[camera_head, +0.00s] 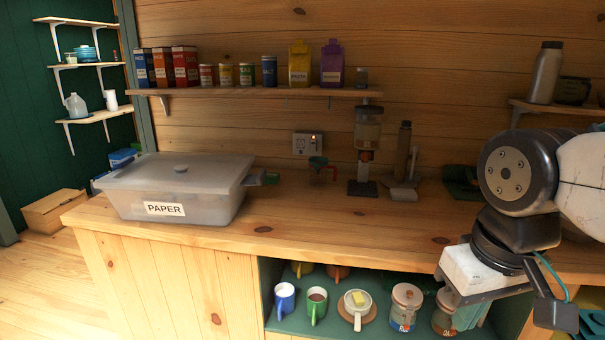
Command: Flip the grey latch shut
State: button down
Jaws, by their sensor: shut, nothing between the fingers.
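A translucent grey box (180,205) with a "PAPER" label stands on the left part of the wooden counter. My gripper (466,312) is at the lower right, pointing down in front of the counter, far from the box. Its fingers look shut and empty, partly hidden by the wrist housing.
A dispenser (367,145) and a grey upright device (403,165) stand at the back of the counter (320,220). The counter is clear between box and arm. Mugs and jars (407,305) fill the shelf below. A wall shelf (255,91) holds boxes and cans.

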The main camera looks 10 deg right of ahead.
aim_at(252, 180)
jog(key=u, duration=0.05)
jog(key=i, duration=1.1)
jog(key=u, duration=0.4)
